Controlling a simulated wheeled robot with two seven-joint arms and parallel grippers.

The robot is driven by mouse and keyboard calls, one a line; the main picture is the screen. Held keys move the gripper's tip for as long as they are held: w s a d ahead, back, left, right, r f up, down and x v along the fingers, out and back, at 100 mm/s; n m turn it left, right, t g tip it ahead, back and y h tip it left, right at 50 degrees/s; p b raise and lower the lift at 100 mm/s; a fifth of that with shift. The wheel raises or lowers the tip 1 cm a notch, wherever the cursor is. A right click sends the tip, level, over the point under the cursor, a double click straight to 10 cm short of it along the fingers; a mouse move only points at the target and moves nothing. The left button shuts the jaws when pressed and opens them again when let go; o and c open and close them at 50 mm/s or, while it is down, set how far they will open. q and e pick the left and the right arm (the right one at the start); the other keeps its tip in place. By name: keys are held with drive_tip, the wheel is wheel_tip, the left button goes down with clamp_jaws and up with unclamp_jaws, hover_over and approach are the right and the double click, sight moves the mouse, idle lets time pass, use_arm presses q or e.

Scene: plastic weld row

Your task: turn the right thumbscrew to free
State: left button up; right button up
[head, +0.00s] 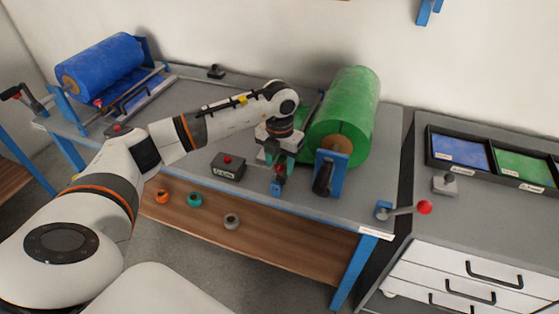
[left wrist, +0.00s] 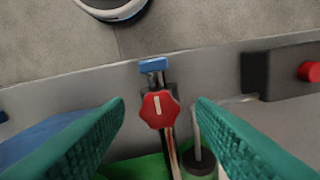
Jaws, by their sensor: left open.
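The right thumbscrew is a red knob (head: 279,171) on a blue block at the bench's front edge, left of the green roll (head: 345,108). In the left wrist view the red knob (left wrist: 160,109) has a white line mark that stands nearly upright in the picture. My left gripper (head: 277,156) is over it with teal fingers. In the left wrist view the gripper (left wrist: 160,103) is open, one finger on each side of the knob, with gaps on both sides. Most of the knob is hidden in the head view. My right gripper is not in view.
A black box with a red button (head: 228,167) stands left of the gripper. A blue bracket with a black handle (head: 325,173) stands close on its right. A red-tipped lever (head: 424,207) is further right. A blue roll (head: 100,66) is at the back left.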

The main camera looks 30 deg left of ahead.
sight(279, 167)
use_arm(q)
wheel_tip(279, 167, up, 12)
drive_tip(key=b, duration=0.1)
drive_tip(key=shift+b, duration=0.35)
idle(0.6)
